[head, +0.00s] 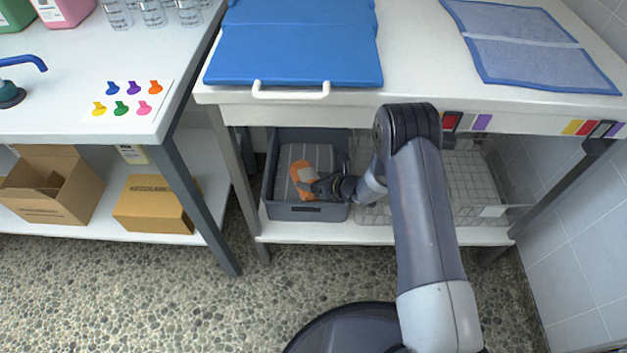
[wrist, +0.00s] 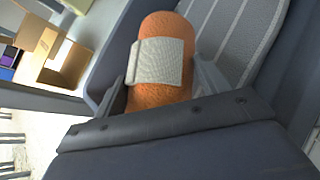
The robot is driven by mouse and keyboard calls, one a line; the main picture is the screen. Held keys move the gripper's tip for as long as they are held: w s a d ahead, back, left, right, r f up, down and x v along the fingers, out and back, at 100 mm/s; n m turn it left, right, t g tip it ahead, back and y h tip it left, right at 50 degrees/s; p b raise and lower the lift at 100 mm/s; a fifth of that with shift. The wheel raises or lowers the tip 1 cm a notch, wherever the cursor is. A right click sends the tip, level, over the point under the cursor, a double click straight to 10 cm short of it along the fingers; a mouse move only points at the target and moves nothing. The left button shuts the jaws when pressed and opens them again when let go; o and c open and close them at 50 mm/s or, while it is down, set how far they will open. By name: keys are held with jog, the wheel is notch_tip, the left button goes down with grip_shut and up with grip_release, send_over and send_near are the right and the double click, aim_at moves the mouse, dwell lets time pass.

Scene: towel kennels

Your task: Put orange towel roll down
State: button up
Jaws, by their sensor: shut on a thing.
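The orange towel roll (head: 302,176) with a pale band around its middle is inside a grey bin on the lower shelf. In the wrist view the roll (wrist: 158,94) lies between the two fingers of my gripper (wrist: 160,85), which is shut on it. My gripper (head: 318,187) reaches into the grey bin (head: 306,213) from the right. A grey striped towel (head: 289,158) lines the bin and also shows in the wrist view (wrist: 235,40). I cannot tell whether the roll touches the striped towel.
A wire basket (head: 470,180) stands right of the bin on the same shelf. The white tabletop (head: 415,50) with its white handle (head: 291,90) overhangs the bin. A table leg (head: 240,175) stands to the left. Cardboard boxes (head: 153,205) sit on the left shelf.

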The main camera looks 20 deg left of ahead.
jog(key=shift+f+b, duration=0.45)
jog(key=shift+b, duration=0.15)
jog(key=o, duration=1.3)
jog(key=shift+c, duration=0.2)
jog(key=shift+r, duration=0.1)
